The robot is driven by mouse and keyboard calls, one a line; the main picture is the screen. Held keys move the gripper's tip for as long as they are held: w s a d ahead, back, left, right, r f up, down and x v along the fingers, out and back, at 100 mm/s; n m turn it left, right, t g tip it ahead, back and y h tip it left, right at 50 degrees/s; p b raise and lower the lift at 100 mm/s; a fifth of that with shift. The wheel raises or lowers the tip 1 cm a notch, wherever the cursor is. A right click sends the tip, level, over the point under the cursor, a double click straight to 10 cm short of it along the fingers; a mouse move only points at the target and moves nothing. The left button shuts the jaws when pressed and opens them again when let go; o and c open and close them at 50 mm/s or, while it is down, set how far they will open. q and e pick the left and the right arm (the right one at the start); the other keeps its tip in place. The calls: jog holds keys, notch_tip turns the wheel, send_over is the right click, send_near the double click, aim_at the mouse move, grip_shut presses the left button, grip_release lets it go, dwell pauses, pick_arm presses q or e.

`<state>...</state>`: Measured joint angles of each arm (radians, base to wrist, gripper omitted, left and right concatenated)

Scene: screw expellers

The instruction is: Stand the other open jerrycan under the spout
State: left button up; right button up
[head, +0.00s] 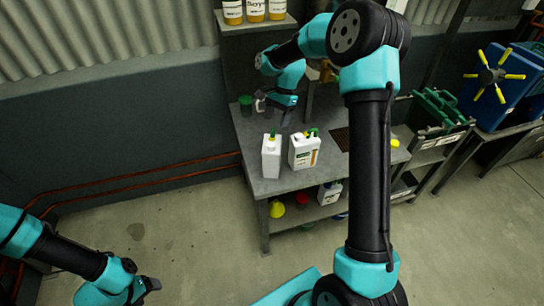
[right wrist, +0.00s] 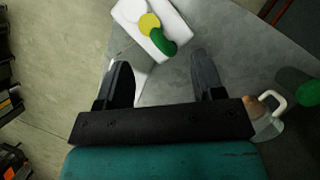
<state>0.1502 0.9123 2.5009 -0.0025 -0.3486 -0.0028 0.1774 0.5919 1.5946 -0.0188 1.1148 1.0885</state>
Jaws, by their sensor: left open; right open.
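Two white jerrycans stand upright on the grey bench in the head view: a plain, narrow one (head: 270,160) on the left and a labelled one (head: 303,152) with green on top just right of it. The right wrist view shows a white can (right wrist: 150,28) with yellow and green parts on top, beyond my fingertips; I cannot tell which of the two it is. My right gripper (head: 286,112) is open above the bench, behind the cans, with no can clearly held in the right wrist view (right wrist: 164,68). My left gripper (head: 150,286) is open and empty, low at left, away from the bench. I cannot make out the spout.
A green cup (head: 246,104) and a handled jug (right wrist: 268,115) stand near my right gripper. A dark grate (head: 340,138) is set in the bench. The lower shelf holds a white can (head: 330,193) and a yellow funnel (head: 276,209). My right arm hides the bench's right part.

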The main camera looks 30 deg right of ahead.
aim_at(272, 129)
jog(key=shift+a+x, duration=0.1)
jog(key=shift+x, duration=1.2)
jog(key=shift+a+x, duration=0.15)
jog(key=shift+x, duration=1.1)
jog(key=shift+w, duration=0.2)
grip_shut()
jog(key=shift+r, duration=0.1)
